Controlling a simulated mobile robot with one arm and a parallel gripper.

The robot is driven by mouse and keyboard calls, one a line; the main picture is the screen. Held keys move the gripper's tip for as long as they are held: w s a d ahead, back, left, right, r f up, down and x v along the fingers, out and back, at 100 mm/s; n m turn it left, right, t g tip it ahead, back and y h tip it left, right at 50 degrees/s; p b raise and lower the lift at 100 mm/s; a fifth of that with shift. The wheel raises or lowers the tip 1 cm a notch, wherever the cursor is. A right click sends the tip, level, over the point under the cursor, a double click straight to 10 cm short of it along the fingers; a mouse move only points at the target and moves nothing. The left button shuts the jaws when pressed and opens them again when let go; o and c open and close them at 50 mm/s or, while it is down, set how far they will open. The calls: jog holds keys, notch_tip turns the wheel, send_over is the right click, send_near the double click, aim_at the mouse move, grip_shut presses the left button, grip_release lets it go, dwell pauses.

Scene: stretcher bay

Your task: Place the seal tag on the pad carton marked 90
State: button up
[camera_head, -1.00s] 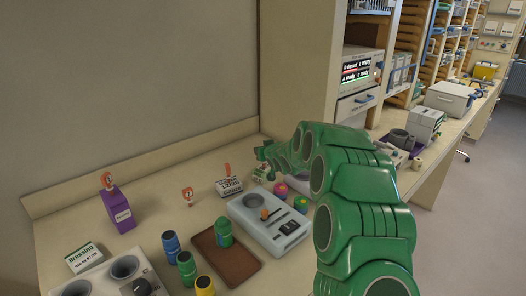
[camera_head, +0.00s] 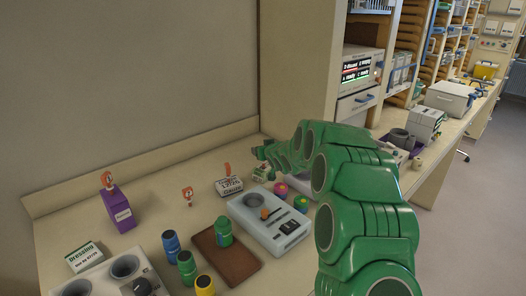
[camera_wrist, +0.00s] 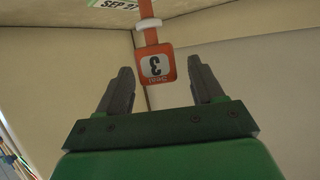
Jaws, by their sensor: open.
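My gripper (camera_head: 258,153) is at the far end of my green arm, above the back of the counter; it is small there. In the wrist view its two dark jaws (camera_wrist: 161,92) are apart, with nothing clamped. A red-orange seal tag (camera_wrist: 155,65) with an upside-down 3 on a white patch shows between and beyond the jaws, with a white collar on its stem. In the head view, red-orange tags show on a purple box (camera_head: 107,180), at the counter's back (camera_head: 187,193) and by a white carton (camera_head: 227,168). I cannot read 90 on any carton.
A white carton (camera_head: 229,187) and a green-white carton (camera_head: 260,173) stand at the back. A Dressing carton (camera_head: 84,257) is at left. A purple box (camera_head: 119,212), brown tray (camera_head: 225,254), grey device (camera_head: 268,221) and several coloured jars crowd the counter.

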jog(key=v, duration=1.1)
jog(key=shift+s+r, duration=0.2)
jog(key=shift+r, duration=0.05)
jog(key=shift+s+d, duration=0.1)
jog(key=shift+d, duration=0.05)
jog(key=s+d+r+m+g+h, duration=0.15)
jog(key=s+d, duration=0.25)
jog(key=s, duration=0.4)
jog(key=s+d+g+h, duration=0.25)
jog(key=s+d, duration=0.25)
jog(key=s, duration=0.3)
jog(key=s+d+m+g+h, duration=0.15)
jog(key=s+d, duration=0.25)
jog(key=s, duration=0.5)
jog(key=s+d+m+g, duration=0.1)
jog(key=s+g, duration=0.8)
jog(key=s, duration=2.6)
jog(key=shift+s+d+r, duration=0.35)
jog(key=shift+d, duration=0.8)
